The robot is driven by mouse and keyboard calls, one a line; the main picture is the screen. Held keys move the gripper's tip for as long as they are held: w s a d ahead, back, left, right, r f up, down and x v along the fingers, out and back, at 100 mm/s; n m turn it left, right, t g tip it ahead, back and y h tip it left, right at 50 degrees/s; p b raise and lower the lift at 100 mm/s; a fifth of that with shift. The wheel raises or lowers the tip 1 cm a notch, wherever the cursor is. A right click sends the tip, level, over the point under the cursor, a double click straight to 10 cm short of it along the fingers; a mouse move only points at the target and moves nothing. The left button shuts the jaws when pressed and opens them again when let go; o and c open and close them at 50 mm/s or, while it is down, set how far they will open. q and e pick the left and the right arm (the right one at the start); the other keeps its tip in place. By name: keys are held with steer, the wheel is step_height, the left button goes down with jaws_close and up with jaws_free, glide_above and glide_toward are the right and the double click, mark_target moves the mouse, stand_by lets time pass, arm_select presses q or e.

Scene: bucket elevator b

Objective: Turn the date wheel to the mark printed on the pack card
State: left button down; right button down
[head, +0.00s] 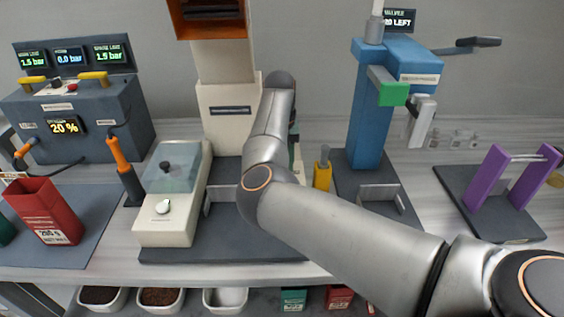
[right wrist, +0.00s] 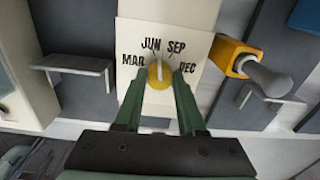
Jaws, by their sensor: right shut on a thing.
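The date wheel (right wrist: 159,79), a round yellow knob with a white line, sits on a cream panel (right wrist: 187,12) marked MAR, JUN, SEP and DEC. Its white line points about straight up, between JUN and SEP. My right gripper (right wrist: 159,78) is shut on the wheel, one green finger on each side. In the head view my right arm hides the wheel and that gripper. A red pack (head: 41,203) at the left has a white label (head: 50,232) reading 250 g; its smaller line is hard to read. My left gripper is not in view.
A cream machine with a clear lid (head: 173,168) stands left of my arm. A yellow part with a grey handle (right wrist: 235,57) is right of the wheel. A blue press (head: 369,110), a purple stand (head: 487,180) and a gauge box (head: 85,120) share the bench.

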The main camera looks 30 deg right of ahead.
steer(key=n+p, duration=0.1)
steer(key=n, duration=0.5)
steer(key=shift+n, duration=0.3)
steer(key=n+p, duration=0.1)
steer(key=n, duration=0.4)
steer(key=shift+n+p, duration=0.3)
steer(key=c, duration=0.5)
jaws_free()
step_height(320, 180, up, 12)
steer(key=b, duration=0.1)
steer(key=shift+s+a+r, duration=0.15)
steer(key=shift+r, duration=0.1)
stand_by(0.4)
